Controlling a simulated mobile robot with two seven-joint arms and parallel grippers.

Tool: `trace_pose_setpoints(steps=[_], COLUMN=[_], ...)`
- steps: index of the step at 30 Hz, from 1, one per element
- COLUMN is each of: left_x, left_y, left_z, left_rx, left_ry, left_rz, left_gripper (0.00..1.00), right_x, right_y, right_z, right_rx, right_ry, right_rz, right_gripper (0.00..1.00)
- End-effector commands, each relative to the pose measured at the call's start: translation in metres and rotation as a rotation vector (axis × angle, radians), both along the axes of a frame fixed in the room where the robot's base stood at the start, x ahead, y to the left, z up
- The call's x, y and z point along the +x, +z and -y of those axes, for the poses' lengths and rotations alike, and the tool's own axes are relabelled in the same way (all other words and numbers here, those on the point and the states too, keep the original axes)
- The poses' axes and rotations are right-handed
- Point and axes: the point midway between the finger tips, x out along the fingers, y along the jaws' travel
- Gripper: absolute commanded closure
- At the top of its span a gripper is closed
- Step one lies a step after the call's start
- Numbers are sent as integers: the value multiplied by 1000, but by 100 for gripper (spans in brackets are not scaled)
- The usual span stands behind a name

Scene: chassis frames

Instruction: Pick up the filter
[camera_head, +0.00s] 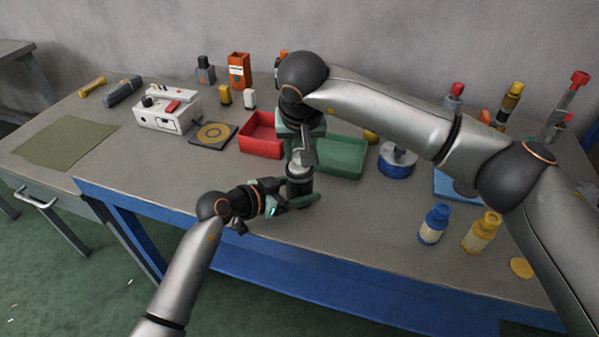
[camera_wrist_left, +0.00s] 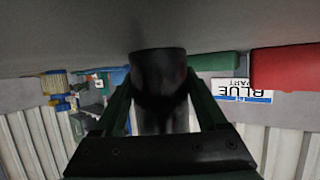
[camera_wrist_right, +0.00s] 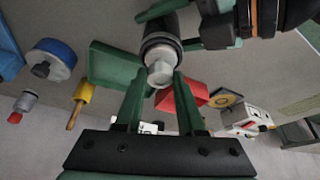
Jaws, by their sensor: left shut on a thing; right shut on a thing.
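The filter (camera_head: 299,187) is a dark and silver cylinder standing upright near the table's front edge, in front of the green tray. My left gripper (camera_head: 296,199) comes in from the front left, shut around its body. The left wrist view shows its dark cylinder (camera_wrist_left: 158,75) between the two green fingers (camera_wrist_left: 160,95). My right gripper (camera_head: 303,158) points down from above, shut on the filter's top. The right wrist view shows the pale hexagonal fitting (camera_wrist_right: 160,74) between the right fingertips (camera_wrist_right: 157,82). I cannot tell whether the filter's base touches the table.
A red tray (camera_head: 262,148) and a green tray (camera_head: 345,172) lie behind the filter. A blue round tin (camera_head: 396,169), a blue bottle (camera_head: 433,232) and a yellow bottle (camera_head: 481,238) stand to the right. A white device (camera_head: 155,122) stands left.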

Motion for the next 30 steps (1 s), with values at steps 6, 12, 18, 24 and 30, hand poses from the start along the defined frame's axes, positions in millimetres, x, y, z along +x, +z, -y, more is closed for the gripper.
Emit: trace_pose_setpoints(steps=[6, 12, 18, 24, 30], left_x=[0, 0, 0, 0, 0], left_y=[-1, -1, -1, -1, -1], left_z=[0, 0, 0, 0, 0], left_rx=[1, 1, 1, 2, 2], left_ry=[0, 0, 0, 0, 0], left_rz=[-1, -1, -1, -1, -1], left_gripper=[94, 94, 94, 94, 94], right_x=[0, 0, 0, 1, 1], right_y=[0, 0, 1, 10, 48], right_z=[0, 0, 0, 0, 0], right_rx=[0, 0, 0, 1, 2], right_ry=[0, 0, 0, -1, -1], right_rz=[0, 0, 1, 4, 6], right_gripper=[100, 100, 100, 100, 100])
